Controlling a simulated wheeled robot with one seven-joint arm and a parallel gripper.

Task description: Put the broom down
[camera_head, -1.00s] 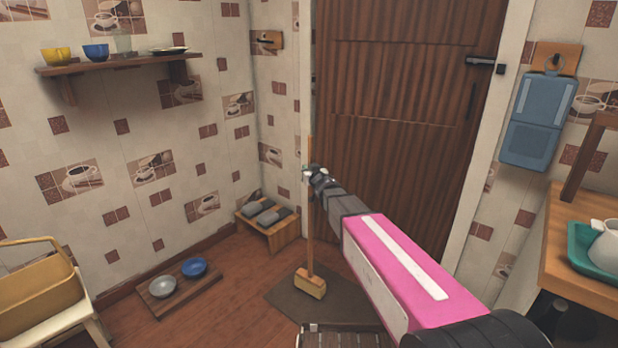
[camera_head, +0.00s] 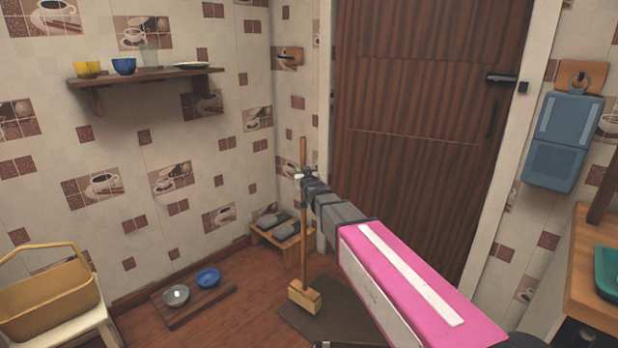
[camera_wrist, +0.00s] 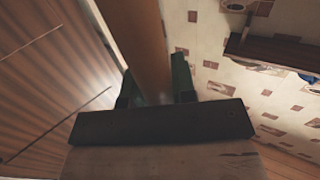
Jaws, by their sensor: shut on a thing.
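The broom (camera_head: 303,230) has a long wooden handle and a yellowish block head (camera_head: 304,297). It stands about upright in the head view, its head low over or on the edge of a dark mat; I cannot tell if it touches. My gripper (camera_head: 303,178) is shut on the upper part of the handle. In the wrist view the handle (camera_wrist: 143,45) runs between the two dark green fingers (camera_wrist: 155,88).
A wooden wall hook (camera_head: 289,57) is at the back corner. A low rack with grey slippers (camera_head: 283,232) stands behind the broom. A board with two bowls (camera_head: 191,293) lies on the floor left. A yellow basket (camera_head: 48,298) sits on a stool. The door (camera_head: 420,130) is shut.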

